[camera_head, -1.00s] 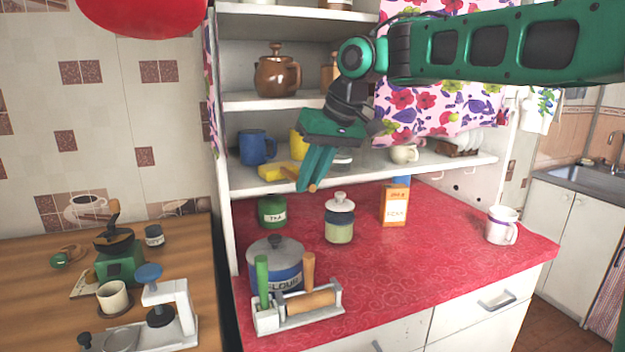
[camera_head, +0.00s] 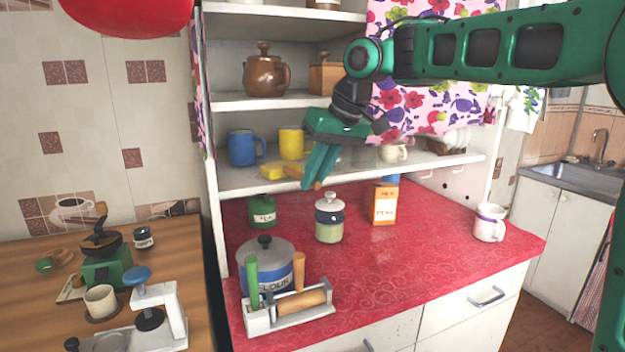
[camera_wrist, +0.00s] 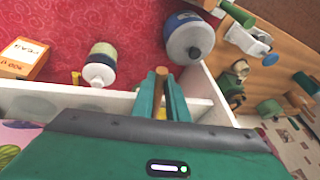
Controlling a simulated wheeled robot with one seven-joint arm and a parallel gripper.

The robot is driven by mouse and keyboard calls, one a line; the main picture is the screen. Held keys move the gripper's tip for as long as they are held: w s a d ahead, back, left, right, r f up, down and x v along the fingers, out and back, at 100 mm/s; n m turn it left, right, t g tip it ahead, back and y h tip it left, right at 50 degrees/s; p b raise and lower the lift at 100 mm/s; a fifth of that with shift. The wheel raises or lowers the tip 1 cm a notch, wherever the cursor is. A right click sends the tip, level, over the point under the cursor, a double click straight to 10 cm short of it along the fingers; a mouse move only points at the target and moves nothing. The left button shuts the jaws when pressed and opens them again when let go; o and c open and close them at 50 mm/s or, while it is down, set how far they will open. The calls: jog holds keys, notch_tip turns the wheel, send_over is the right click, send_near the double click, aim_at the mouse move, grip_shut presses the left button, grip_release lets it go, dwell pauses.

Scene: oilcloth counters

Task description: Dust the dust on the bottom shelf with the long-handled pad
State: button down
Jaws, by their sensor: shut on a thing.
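My gripper (camera_head: 316,182) is shut on the wooden handle (camera_wrist: 161,74) of the long-handled pad; the handle's end sticks out past the fingers. The yellow pad head (camera_head: 276,171) is at the bottom shelf (camera_head: 236,181), in front of the blue and yellow mugs. Most of the handle is hidden by the fingers, and I cannot tell whether the pad touches the shelf. Faint greyish patches show on a pale board in the wrist view, but I cannot tell for sure whether they are the dust.
A blue mug (camera_head: 243,148), a yellow mug (camera_head: 291,143) and a cream cup (camera_head: 393,152) stand on the shelf. Below, a green tin (camera_head: 262,211), a lidded jar (camera_head: 329,220), an orange carton (camera_head: 384,206) and a flour pot (camera_head: 265,262) stand on the red counter (camera_head: 420,250).

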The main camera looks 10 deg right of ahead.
jog(key=shift+s+a, duration=0.25)
jog(key=shift+a, duration=0.6)
jog(key=shift+s+a, duration=0.25)
jog(key=shift+a, duration=0.55)
jog(key=w+d, duration=0.1)
jog(key=d, duration=0.4)
jog(key=shift+w+d, duration=0.35)
jog(key=shift+d, duration=0.05)
dwell(1.3)
jog(key=shift+f, duration=0.1)
jog(key=s+d, duration=0.2)
jog(key=s, duration=0.4)
jog(key=s+d+r, duration=0.1)
jog(key=s, duration=0.6)
jog(key=shift+s+d+r, duration=0.25)
jog(key=shift+d, duration=0.15)
dwell(0.4)
